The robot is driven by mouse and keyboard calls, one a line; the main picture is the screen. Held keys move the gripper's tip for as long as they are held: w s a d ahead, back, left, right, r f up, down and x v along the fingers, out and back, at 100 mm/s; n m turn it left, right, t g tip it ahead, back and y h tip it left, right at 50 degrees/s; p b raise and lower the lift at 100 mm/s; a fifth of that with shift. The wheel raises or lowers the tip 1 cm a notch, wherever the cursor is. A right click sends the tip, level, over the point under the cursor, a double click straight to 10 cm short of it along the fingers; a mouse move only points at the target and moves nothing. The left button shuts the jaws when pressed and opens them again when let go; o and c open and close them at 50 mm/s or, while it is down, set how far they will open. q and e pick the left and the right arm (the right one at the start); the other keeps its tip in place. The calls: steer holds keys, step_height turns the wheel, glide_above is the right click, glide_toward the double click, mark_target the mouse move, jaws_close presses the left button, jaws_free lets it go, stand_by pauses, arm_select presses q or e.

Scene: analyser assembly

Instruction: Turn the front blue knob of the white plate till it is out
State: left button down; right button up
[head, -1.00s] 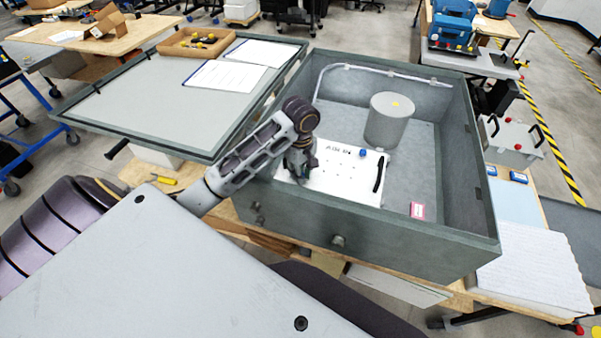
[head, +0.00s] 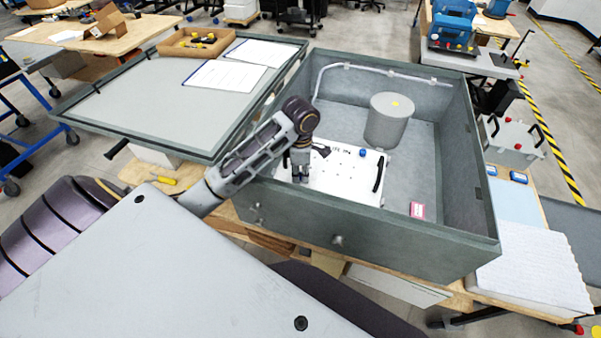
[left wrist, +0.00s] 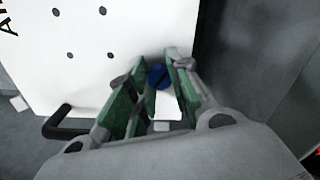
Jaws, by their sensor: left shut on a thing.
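The white plate (head: 340,180) lies flat inside the grey open box, with printed letters, several small holes and black handles. My left gripper (head: 300,178) points down at the plate's front left part. In the left wrist view the front blue knob (left wrist: 158,77) sits between the green-padded fingers (left wrist: 154,92), and the gripper is shut on it. The fingers hide this knob in the head view. Another blue knob (head: 362,153) stands at the plate's back edge, clear of the gripper. My right gripper is in neither view.
The grey box walls (head: 400,240) surround the plate. A grey cylinder (head: 390,120) stands behind it, and a pipe (head: 385,71) runs along the back wall.

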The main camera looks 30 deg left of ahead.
arm_select(q)
steer(key=shift+s+d+f+n, duration=0.1)
steer(key=shift+f+n, duration=0.05)
steer(key=shift+n, duration=1)
steer(key=shift+s+f+n, duration=0.1)
steer(key=shift+n, duration=1.05)
steer(key=c, duration=1.3)
jaws_free()
steer(key=shift+w, duration=0.1)
steer(key=shift+o, duration=0.2)
steer(key=shift+r, duration=0.1)
steer(key=shift+w+r, duration=0.1)
steer(key=shift+w, duration=0.1)
